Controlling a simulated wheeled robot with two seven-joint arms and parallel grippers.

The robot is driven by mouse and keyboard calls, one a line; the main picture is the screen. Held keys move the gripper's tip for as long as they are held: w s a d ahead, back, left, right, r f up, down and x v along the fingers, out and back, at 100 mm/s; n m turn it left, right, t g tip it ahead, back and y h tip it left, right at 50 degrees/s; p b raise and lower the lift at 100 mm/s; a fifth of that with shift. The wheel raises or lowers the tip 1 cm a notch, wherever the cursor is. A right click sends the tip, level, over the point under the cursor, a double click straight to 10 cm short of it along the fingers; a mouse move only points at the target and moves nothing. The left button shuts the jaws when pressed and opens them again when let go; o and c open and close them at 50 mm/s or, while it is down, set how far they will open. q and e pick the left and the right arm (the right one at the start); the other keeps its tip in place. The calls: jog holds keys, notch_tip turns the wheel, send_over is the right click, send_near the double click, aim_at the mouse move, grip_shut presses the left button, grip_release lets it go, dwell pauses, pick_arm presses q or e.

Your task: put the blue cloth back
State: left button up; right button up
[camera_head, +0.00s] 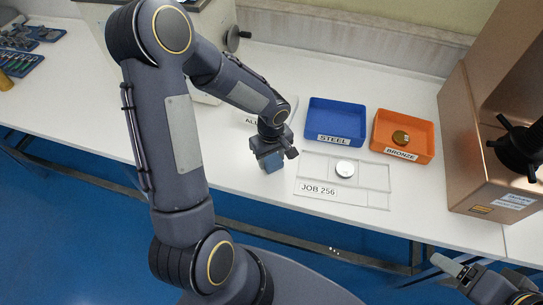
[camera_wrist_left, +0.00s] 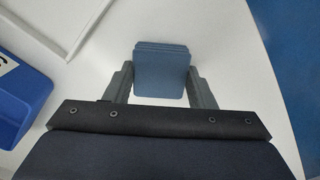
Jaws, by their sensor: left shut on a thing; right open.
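The blue cloth (camera_wrist_left: 162,72) is a folded grey-blue block between the fingers of my left gripper (camera_wrist_left: 162,88) in the left wrist view. In the head view the cloth (camera_head: 271,162) shows below my left gripper (camera_head: 270,152), over the white table near its front edge. I cannot tell whether the cloth touches the table. My right gripper (camera_head: 452,268) is at the lower right of the head view, open and empty, in front of the table.
A copper-coloured machine (camera_head: 480,150) stands right.

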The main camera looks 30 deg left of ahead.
aim_at(271, 160)
pick_arm(q)
jog(key=shift+f, duration=0.1)
jog(key=o, duration=1)
notch_tip(271, 160, up, 12)
jog(key=shift+s+d+r+m+t+h, duration=0.85)
jog(key=shift+s+r+m, duration=0.7)
jog(key=shift+s, duration=1.3)
jog(key=shift+s+d+r+m+t+h, duration=0.5)
jog(key=shift+s+r+m+t, duration=0.8)
jog(key=shift+s, duration=1.5)
jog(key=shift+s+d+r+m+t+h, duration=0.65)
jog(key=shift+s+r+m, duration=0.9)
jog(key=shift+s+m, duration=0.95)
